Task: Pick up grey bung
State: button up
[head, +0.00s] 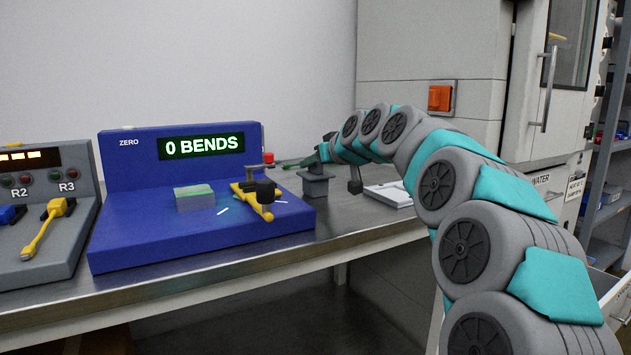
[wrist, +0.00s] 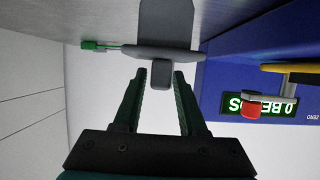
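The grey bung (wrist: 161,75) is a short, rounded grey peg in the wrist view, rising from a flat grey flange (wrist: 130,52). It shows between the fingertips of my gripper (wrist: 160,74), with a gap on each side. My gripper is open and empty, with dark green fingers. In the head view the grey block (head: 316,187) with a wider top stands on the bench right of the blue console. My gripper (head: 308,160) is small and dark green there, close to that block's top. The bung itself is hard to make out there.
The blue console (head: 130,247) reads "0 BENDS" and carries a yellow clamp (head: 262,211) and a grey-green block (head: 194,197). A red knob (wrist: 250,109) is near in the wrist view. A green-handled thin rod (wrist: 93,45) lies close by. A grey panel (head: 65,260) stands at left.

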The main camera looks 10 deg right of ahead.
grip_shut()
jog(key=shift+r, duration=0.15)
dwell(0.4)
